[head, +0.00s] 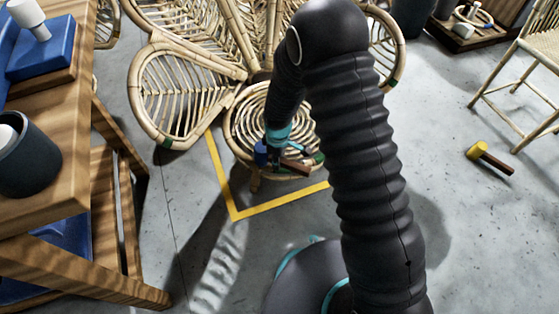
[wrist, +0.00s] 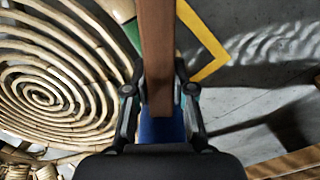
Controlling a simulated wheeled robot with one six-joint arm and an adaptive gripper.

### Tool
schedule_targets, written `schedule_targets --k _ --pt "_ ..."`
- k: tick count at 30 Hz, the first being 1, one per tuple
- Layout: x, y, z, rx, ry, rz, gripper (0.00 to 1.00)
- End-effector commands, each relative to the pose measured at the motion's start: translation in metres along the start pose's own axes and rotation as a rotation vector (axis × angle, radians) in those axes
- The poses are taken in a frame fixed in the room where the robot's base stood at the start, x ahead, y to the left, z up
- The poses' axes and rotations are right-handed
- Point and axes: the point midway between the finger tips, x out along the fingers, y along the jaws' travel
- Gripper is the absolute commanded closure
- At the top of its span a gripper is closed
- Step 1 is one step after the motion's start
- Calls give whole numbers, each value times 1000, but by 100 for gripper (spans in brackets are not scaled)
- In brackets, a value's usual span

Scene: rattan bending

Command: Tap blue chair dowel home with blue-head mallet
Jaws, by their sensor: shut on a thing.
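My gripper (head: 287,147) is shut on the blue-head mallet, over the front part of the rattan chair's round seat (head: 262,118). The mallet's blue head (head: 261,153) is at the left of the gripper and its brown handle (head: 296,167) sticks out to the right. In the wrist view the handle (wrist: 157,50) runs up between the two fingers (wrist: 160,108), with the blue head (wrist: 162,131) behind it. The spiral seat (wrist: 45,88) lies to the left there. I cannot make out a blue dowel on the chair; my arm and gripper cover part of it.
A wooden workbench (head: 60,180) with a dark cup (head: 28,160) stands at the left. A yellow-head mallet (head: 478,150) lies on the floor at the right, near another chair (head: 525,80). Yellow tape (head: 235,214) marks the floor around the rattan chair.

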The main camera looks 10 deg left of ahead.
Motion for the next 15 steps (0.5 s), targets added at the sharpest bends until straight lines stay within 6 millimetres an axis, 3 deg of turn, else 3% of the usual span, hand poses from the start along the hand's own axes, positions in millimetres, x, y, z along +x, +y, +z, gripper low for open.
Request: schedule_targets --k 5,15 --pt "-21 0 0 0 1 1 100" --pt "-22 0 0 0 0 0 100"
